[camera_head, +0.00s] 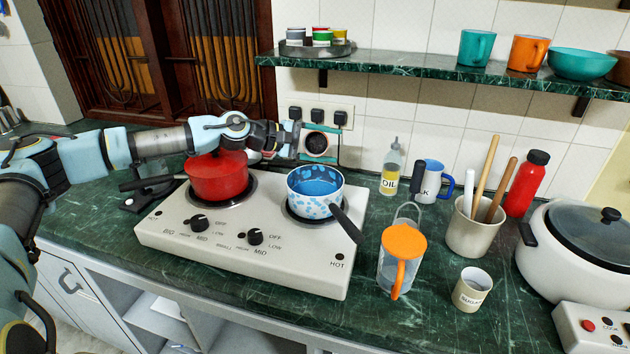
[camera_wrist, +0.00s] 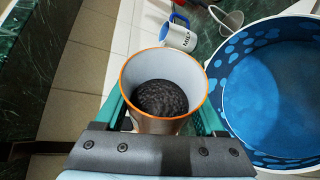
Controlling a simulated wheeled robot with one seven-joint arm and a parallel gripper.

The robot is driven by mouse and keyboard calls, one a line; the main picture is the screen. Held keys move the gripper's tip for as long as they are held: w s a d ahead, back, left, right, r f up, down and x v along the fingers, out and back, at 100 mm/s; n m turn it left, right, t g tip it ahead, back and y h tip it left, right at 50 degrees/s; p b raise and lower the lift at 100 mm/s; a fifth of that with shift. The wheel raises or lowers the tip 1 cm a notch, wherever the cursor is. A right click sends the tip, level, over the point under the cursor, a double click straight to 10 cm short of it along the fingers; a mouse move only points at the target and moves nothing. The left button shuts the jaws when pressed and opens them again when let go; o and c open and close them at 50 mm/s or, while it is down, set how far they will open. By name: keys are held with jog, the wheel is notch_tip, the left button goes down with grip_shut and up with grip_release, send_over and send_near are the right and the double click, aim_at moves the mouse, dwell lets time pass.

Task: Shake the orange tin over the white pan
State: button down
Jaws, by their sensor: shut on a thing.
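My gripper (camera_head: 320,143) is shut on the orange tin (camera_head: 316,145), behind and above the far rim of the white pan (camera_head: 313,205). In the wrist view my gripper (camera_wrist: 163,118) has its teal fingers on either side of the tin (camera_wrist: 150,128), which has an orange rim, a pale inside and dark grainy contents. In the head view the tin's mouth faces the camera, so it looks tilted. The pan, white with blue spots and a blue inside, stands on the right burner. In the wrist view the pan (camera_wrist: 285,95) is right of the tin.
A red pot (camera_head: 217,180) is on the left burner, close under my arm. An orange-lidded jug (camera_head: 402,250), an oil bottle (camera_head: 391,170), a milk mug (camera_head: 431,182) and a utensil crock (camera_head: 474,232) stand right of the stove (camera_head: 190,245). A shelf (camera_head: 400,65) hangs above.

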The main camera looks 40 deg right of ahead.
jog(key=shift+f+m+h+b, duration=0.2)
jog(key=shift+m+h+b, duration=0.15)
jog(key=shift+b, duration=0.4)
dwell(0.8)
jog(key=shift+s+a+r+m+h+b, duration=0.15)
jog(key=shift+r+m+h+b, duration=0.2)
jog(key=shift+m+b, duration=0.7)
dwell(2.0)
jog(key=shift+r+n, duration=0.1)
jog(key=shift+n, duration=0.2)
